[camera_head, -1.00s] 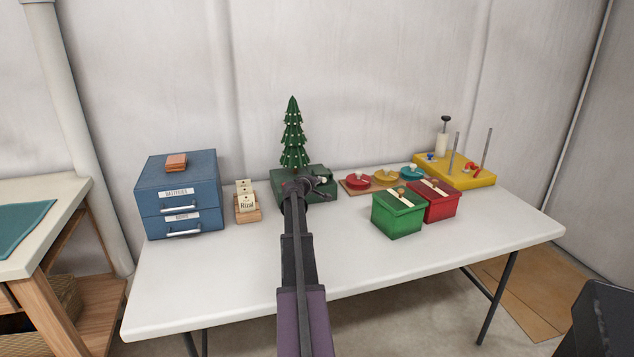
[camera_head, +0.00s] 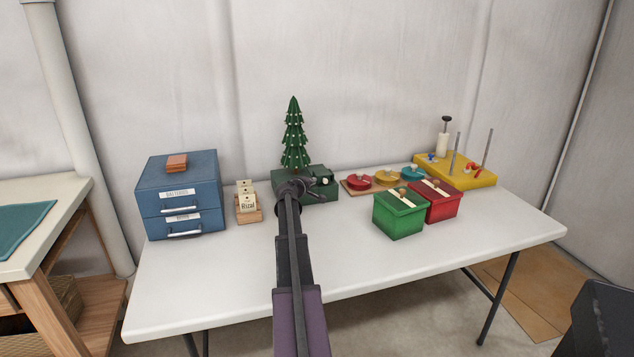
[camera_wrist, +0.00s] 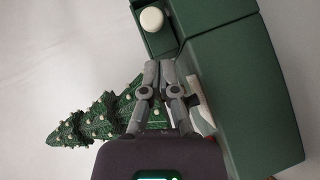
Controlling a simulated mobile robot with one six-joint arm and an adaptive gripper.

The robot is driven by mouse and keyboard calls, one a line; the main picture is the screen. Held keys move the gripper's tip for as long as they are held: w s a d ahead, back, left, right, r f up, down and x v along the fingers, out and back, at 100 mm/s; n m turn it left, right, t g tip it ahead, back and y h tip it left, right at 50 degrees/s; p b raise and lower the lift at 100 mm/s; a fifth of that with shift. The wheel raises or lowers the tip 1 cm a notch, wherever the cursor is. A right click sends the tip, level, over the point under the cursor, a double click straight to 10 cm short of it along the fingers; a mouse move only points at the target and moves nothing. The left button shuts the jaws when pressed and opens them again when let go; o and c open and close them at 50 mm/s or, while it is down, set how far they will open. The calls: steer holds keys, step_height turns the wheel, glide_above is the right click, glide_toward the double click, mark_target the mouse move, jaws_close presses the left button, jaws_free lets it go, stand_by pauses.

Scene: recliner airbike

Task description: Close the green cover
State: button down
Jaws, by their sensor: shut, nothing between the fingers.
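A dark green box (camera_head: 318,196) with a decorated green tree (camera_head: 293,135) stands at the back of the table. In the wrist view, the box (camera_wrist: 250,80) shows large green panels and a small recess with a round white piece (camera_wrist: 151,19). I cannot tell which panel is its cover. My gripper (camera_wrist: 165,68) is shut and empty, beside the box edge below the recess; contact is unclear. In the head view, my arm hides part of the box. A brighter green box (camera_head: 398,216) with a green lid (camera_head: 400,200) stands to the right; its lid looks shut.
A red box (camera_head: 442,204) stands beside the brighter green box. Blue drawers (camera_head: 180,195) and a small card holder (camera_head: 246,208) are left. A board with coloured discs (camera_head: 387,179) and a yellow base with rods (camera_head: 460,173) are right. The table's front is clear.

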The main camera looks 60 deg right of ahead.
steer(key=p+v, duration=0.1)
steer(key=v, duration=0.9)
steer(key=shift+w+a+f+p, duration=0.15)
steer(key=shift+w+a+p, duration=0.2)
steer(key=shift+w+a, duration=0.1)
